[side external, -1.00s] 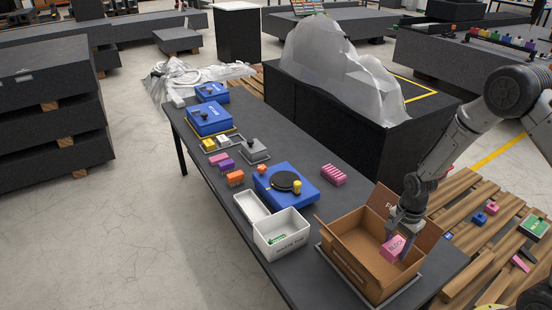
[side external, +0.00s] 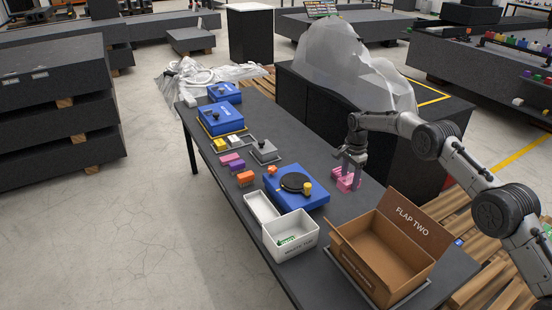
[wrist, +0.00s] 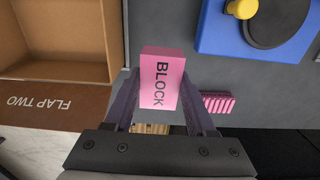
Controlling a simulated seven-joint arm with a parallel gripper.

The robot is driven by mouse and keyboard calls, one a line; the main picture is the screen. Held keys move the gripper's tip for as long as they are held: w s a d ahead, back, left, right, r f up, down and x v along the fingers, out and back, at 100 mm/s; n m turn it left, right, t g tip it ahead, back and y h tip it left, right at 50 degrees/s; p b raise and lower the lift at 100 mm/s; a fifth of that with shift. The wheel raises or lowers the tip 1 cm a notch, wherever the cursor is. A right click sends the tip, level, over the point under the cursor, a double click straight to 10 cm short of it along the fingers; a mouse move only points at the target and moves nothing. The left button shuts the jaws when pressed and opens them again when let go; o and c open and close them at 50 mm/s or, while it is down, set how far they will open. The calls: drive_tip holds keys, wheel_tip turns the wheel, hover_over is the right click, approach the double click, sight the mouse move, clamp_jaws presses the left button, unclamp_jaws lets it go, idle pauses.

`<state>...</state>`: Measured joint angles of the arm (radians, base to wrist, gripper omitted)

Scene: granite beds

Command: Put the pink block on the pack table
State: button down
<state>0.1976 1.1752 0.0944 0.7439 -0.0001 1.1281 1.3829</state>
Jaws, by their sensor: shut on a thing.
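The pink block (wrist: 161,80), marked "BLOCK", is held between the two fingers of my gripper (wrist: 158,100) in the wrist view. In the side view my gripper (side external: 348,170) and the pink block (side external: 343,184) are over the long dark table (side external: 330,235), to the right of a blue device. A ribbed pink piece (wrist: 218,103) lies on the table close by; in the side view the two pinks overlap. I cannot tell whether the block touches the table.
An open cardboard box (side external: 375,250) with a raised flap stands at the table's near right end. The blue device (side external: 297,187), a white bin (side external: 290,236) and several small coloured pieces line the table. A wrapped lump (side external: 345,70) on a dark plinth is behind.

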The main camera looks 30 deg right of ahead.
drive_tip(key=shift+w+f, duration=1.05)
drive_tip(key=shift+f, duration=0.2)
hover_over(339, 219)
wheel_tip(339, 219, down, 8)
drive_tip(key=shift+f, duration=0.15)
drive_tip(key=shift+w+f, duration=0.1)
drive_tip(key=shift+f, duration=2.55)
drive_tip(key=shift+f, duration=0.15)
drive_tip(key=shift+c, duration=1.1)
unclamp_jaws()
wheel_tip(339, 219, up, 12)
drive_tip(key=shift+r, duration=0.1)
